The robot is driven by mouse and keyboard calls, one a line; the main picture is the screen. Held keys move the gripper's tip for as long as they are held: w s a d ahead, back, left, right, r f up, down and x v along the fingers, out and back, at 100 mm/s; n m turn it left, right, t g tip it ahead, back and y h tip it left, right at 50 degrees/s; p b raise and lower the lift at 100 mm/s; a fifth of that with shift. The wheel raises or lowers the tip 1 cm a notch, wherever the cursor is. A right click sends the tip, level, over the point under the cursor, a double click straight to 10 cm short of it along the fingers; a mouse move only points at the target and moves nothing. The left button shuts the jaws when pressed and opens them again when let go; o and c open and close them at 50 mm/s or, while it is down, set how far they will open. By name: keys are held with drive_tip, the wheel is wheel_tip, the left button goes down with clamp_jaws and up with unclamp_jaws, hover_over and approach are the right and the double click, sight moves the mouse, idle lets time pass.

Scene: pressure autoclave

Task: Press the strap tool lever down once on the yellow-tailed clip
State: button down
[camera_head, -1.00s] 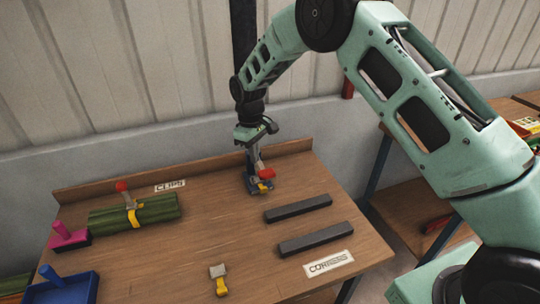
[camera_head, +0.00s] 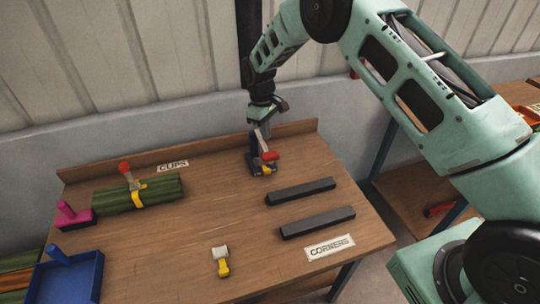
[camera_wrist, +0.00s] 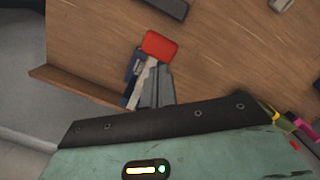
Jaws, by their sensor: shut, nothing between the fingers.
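The strap tool (camera_head: 254,168) is a small dark device with a red-ended lever (camera_head: 269,156) and a yellow piece (camera_head: 267,170) at its front. It stands near the table's back edge. My gripper (camera_head: 260,145) is shut and empty, pointing down close behind the red end. The wrist view shows the red end (camera_wrist: 160,45) just past my gripper's grey fingertips (camera_wrist: 160,72), with a pale strip beside them. I cannot tell whether they touch. A pale clip with a yellow tail (camera_head: 222,262) lies alone near the table's front.
A green bundle (camera_head: 160,193) with a yellow strap and red-knobbed part lies at the left. Two dark bars (camera_head: 300,191) lie right of the tool, near the CORNERS label (camera_head: 329,247). The table's middle is clear.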

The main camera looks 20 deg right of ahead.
sight(269, 153)
drive_tip(key=shift+s+d+f+b, duration=0.15)
drive_tip(key=shift+f+b, duration=0.4)
drive_tip(key=shift+f, duration=0.9)
drive_tip(key=shift+s+d+f+b, duration=0.1)
drive_tip(key=shift+f+b, duration=0.4)
drive_tip(key=shift+f, duration=0.9)
